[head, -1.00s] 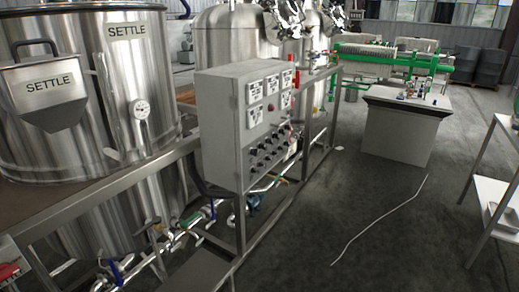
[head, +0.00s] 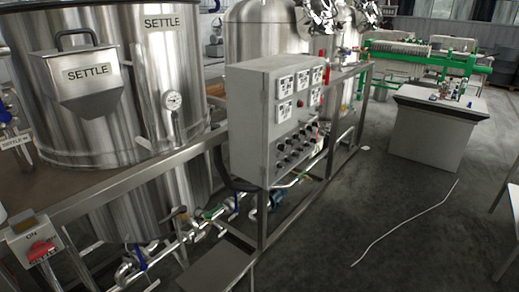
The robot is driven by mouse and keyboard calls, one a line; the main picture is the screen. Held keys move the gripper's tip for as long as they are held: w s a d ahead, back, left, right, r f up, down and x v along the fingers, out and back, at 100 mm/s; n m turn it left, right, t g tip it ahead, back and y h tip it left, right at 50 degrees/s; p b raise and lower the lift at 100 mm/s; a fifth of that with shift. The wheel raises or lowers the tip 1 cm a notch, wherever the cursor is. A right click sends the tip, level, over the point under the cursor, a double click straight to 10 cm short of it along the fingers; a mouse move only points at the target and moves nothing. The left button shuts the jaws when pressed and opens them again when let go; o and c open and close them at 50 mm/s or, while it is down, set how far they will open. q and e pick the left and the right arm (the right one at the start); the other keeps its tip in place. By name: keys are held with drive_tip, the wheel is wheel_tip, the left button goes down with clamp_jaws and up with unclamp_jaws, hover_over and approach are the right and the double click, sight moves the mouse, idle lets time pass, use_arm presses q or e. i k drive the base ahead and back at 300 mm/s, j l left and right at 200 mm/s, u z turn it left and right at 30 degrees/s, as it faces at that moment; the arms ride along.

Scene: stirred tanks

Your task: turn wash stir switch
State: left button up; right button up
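A grey control panel box (head: 252,125) stands on the metal frame in the middle of the head view. Its front carries several square white gauges (head: 284,110) above rows of small black knobs (head: 293,146). The wash stir switch may be among these knobs, but the labels are too small to read, so I cannot tell which one it is or how it is set. Neither of my grippers is in view.
A large steel tank marked SETTLE (head: 150,80) stands left, with more tanks behind the panel. A box with a red switch (head: 41,250), marked ON, is at lower left. Metal frame rails (head: 130,185) and pipes run before the tanks.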

sight(281, 147)
drive_tip(key=i+l+u, duration=0.15)
drive_tip(key=u, duration=0.25)
drive_tip(key=i+l+u, duration=0.1)
drive_tip(key=l+u, duration=0.5)
drive_tip(key=u, duration=0.2)
drive_tip(key=i, duration=0.05)
